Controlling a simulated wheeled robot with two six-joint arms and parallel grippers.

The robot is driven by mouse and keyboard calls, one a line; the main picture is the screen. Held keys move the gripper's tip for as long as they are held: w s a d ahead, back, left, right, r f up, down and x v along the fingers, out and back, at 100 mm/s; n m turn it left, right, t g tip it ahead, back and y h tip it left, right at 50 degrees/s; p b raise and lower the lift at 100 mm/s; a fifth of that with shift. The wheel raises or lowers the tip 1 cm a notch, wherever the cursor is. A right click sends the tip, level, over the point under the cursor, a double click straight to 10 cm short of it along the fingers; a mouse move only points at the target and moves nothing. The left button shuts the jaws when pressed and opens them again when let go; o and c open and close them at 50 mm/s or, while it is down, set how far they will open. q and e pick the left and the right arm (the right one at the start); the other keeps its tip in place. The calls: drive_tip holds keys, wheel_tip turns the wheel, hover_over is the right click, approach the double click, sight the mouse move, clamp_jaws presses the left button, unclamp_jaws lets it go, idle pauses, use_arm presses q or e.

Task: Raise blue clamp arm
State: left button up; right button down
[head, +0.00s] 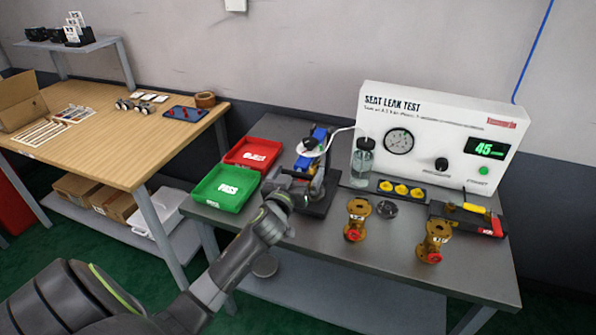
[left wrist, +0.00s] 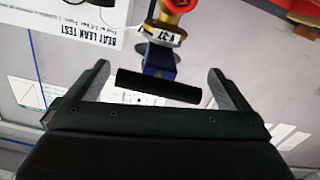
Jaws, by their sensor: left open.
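The blue clamp arm (head: 319,136) is on a dark fixture on the grey bench in the head view, partly hidden by my left gripper. In the left wrist view the blue arm (left wrist: 158,62) ends in a black bar handle (left wrist: 157,86). My left gripper (head: 300,180) is at the fixture. In the left wrist view my left gripper (left wrist: 158,70) is open, with one finger on each side of the black handle and visible gaps on both sides. A brass and red valve with a tag (left wrist: 165,30) is just beyond the blue arm. My right gripper is not seen.
A green tray (head: 224,187) and red tray (head: 253,153) are left of the fixture. A bottle with a tube (head: 363,165) and the seat leak test panel (head: 440,135) stand behind. Two brass valves (head: 357,220) (head: 433,242) are to the right. The bench front is clear.

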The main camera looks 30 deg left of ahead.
use_arm(q)
drive_tip(key=shift+w+a, duration=0.1)
drive_tip(key=shift+w, duration=0.2)
